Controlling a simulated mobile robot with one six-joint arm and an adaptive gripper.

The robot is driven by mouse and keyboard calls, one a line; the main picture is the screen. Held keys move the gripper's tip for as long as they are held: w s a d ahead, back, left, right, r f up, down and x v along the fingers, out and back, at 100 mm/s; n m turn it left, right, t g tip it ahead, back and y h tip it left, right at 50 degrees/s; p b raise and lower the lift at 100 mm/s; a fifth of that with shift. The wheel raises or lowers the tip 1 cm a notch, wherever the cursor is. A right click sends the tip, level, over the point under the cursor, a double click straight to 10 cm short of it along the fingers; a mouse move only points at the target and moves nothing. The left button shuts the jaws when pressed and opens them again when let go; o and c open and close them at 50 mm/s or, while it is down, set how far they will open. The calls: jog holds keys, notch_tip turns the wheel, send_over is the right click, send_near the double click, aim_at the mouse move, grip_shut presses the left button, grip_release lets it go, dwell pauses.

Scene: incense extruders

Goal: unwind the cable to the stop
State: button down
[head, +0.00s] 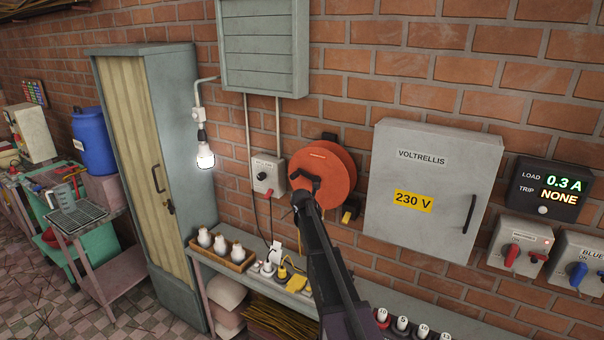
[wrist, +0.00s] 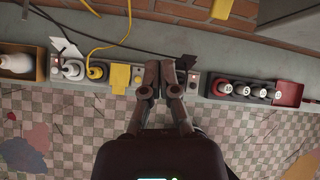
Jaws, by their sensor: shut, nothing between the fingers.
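The orange cable reel (head: 338,172) hangs on the brick wall in the head view, left of the grey 230 V cabinet. A yellow plug-like piece (head: 350,212) hangs at its lower right; it probably also shows at the top of the wrist view (wrist: 222,9). My gripper (head: 304,184) appears in front of the reel's lower left part; I cannot tell whether it touches the reel. In the wrist view my gripper (wrist: 159,72) has its fingers close together, with nothing held. My gripper and arm hide part of the reel. The reel's cable stop is not distinguishable.
A grey shelf (wrist: 205,50) runs below, with a yellow cable (wrist: 103,43), plugs and numbered fuses (wrist: 245,90). The 230 V cabinet (head: 425,200) stands out at right. A small switch box (head: 269,174) and lit bulb (head: 205,156) are at left.

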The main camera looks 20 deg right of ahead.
jog(key=s+d+r+m+t+y+p, duration=0.1)
jog(key=s+d+r+m+t+y, duration=0.2)
jog(key=d+r+m+y, duration=0.3)
jog(key=s+d+r+m+t+y+p, duration=0.2)
jog(key=d+r+m+y, duration=0.4)
jog(key=r+m+y, duration=0.5)
jog(key=s+m+t+y, duration=0.1)
jog(key=m+t, duration=0.1)
jog(key=m, duration=0.1)
jog(key=shift+d+r+m+y+p, duration=0.15)
jog(key=shift+r+m+y+p, duration=0.1)
jog(key=shift+m+y+p, duration=0.05)
send_over(302, 173)
jog(key=s, duration=0.6)
jog(key=shift+w+a+f+b, duration=0.2)
jog(key=shift+w+f+b, duration=0.1)
jog(key=shift+f+b, duration=0.25)
jog(key=shift+w+a+f+b, duration=0.15)
jog(key=shift+w+f+b, duration=0.1)
jog(key=shift+f+b, duration=0.35)
jog(key=shift+w+a+f+b, duration=0.2)
jog(key=shift+w+f+b, duration=0.1)
jog(key=shift+f+b, duration=0.25)
